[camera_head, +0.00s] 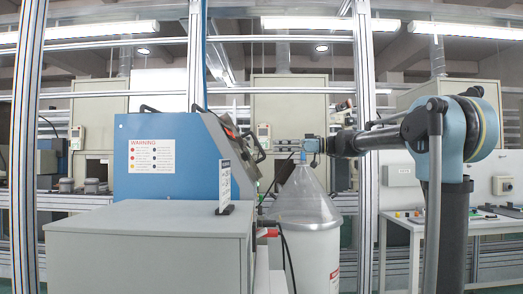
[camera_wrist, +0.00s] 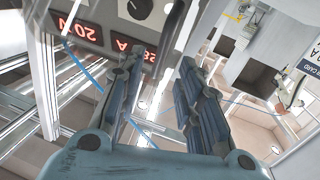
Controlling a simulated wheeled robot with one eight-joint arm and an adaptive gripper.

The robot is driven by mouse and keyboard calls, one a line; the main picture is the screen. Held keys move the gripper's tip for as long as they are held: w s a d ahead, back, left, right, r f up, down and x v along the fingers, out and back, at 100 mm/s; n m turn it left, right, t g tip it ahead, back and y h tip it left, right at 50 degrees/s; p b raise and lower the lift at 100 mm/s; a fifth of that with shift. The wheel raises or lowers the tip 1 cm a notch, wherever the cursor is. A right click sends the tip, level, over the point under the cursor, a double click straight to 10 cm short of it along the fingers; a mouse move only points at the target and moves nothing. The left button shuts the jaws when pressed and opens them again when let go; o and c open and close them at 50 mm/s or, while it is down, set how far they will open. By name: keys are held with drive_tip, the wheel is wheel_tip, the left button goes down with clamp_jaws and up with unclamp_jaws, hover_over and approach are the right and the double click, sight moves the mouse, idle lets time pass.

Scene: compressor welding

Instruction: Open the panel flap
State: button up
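A blue machine (camera_head: 165,155) with a white WARNING label stands left of centre in the head view. Its right side carries dark handle-like parts (camera_head: 250,140), seen edge-on. I cannot tell for certain which part is the panel flap. In the wrist view a grey control panel (camera_wrist: 112,28) with red digits and a knob shows upside down at upper left, beyond my fingers. My gripper (camera_wrist: 160,68) is open, with nothing between its fingers.
A white drum with a clear cone top (camera_head: 305,200) stands just below my wrist. A grey cabinet (camera_head: 150,245) with a small sign (camera_head: 224,186) fills the front left. Metal frame posts (camera_head: 363,120) stand behind. A white table (camera_head: 415,225) is at right.

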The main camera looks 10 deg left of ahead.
sight(259, 146)
drive_tip(key=a, duration=0.9)
drive_tip(key=shift+s, duration=0.3)
drive_tip(key=shift+c, duration=0.5)
clamp_jaws()
drive_tip(key=shift+s, duration=0.1)
